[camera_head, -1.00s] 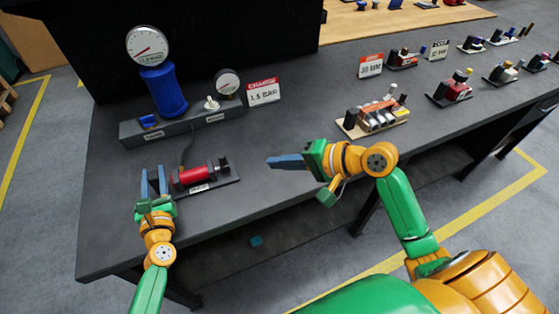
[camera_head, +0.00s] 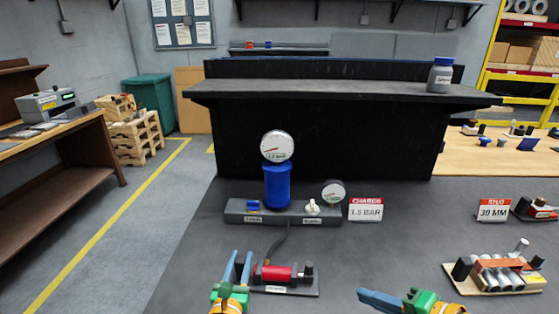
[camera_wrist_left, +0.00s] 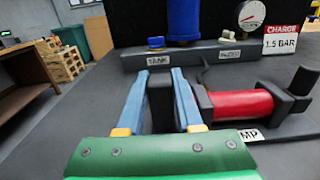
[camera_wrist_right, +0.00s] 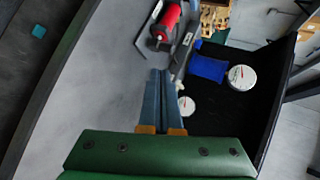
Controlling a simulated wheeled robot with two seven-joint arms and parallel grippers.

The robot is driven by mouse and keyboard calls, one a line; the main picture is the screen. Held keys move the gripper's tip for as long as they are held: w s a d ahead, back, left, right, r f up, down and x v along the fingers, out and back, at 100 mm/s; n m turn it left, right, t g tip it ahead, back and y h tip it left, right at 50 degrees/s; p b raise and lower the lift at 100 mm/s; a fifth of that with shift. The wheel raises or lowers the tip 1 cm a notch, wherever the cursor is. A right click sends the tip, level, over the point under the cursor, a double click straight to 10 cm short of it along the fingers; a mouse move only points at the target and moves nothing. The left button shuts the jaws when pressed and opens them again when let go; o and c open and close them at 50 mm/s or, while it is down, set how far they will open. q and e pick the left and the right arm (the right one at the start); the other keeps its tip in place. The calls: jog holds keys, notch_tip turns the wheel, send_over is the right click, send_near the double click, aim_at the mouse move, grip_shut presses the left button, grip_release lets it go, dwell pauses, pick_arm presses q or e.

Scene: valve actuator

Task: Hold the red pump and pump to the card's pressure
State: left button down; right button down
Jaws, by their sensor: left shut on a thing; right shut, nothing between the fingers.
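The red pump (camera_head: 278,273) lies on a dark base on the bench. A hose runs back from it to the manifold (camera_head: 232,215). My left gripper (camera_head: 239,260) is shut on the black block at the pump's left end; the block (camera_wrist_left: 160,105) shows between the fingers in the left wrist view. The card (camera_head: 366,209) reads "CHARGE 1.5 BAR". A large gauge (camera_head: 277,147) tops the blue tank (camera_head: 277,186); its red needle points left and slightly down. A smaller gauge (camera_head: 333,192) stands to the right. My right gripper (camera_head: 364,295) is shut and empty, right of the pump.
A blue knob (camera_head: 253,205) and a white knob (camera_head: 312,206) sit on the manifold. At right are a "STUD 30 MM" card (camera_head: 493,210) and a tray (camera_head: 530,285) with metal cylinders. A black raised shelf (camera_head: 330,93) stands behind.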

jog(key=c, duration=1.6)
grip_release()
jog(key=c, duration=0.8)
grip_release()
jog(key=shift+o, duration=0.6)
jog(key=shift+w+a+f, duration=0.1)
jog(key=shift+a, duration=0.15)
jog(key=m+t, duration=0.4)
jog(key=m, duration=0.6)
send_near(310, 270)
jog(key=s, duration=0.1)
jog(key=m+t+h, duration=0.1)
jog(key=m, duration=0.2)
jog(key=s+a+f+m+t+h, duration=0.1)
jog(key=m, duration=0.3)
jog(key=s+a+f+m+t, duration=0.1)
jog(key=m, duration=0.3)
jog(key=shift+a+t+h, duration=0.2)
jog(key=shift+t+h, duration=0.2)
jog(key=shift+s+f+m+h, duration=0.1)
jog(key=shift+s+m+h, duration=0.3)
jog(key=shift+m, duration=0.7)
jog(key=shift+w+m+t, duration=0.1)
jog(key=shift+m+t, duration=0.2)
jog(key=shift+t, duration=0.1)
jog(key=shift+h, duration=0.3)
jog(key=x, duration=1.1)
jog(key=shift+w+a, duration=0.1)
jog(key=shift+w, duration=0.15)
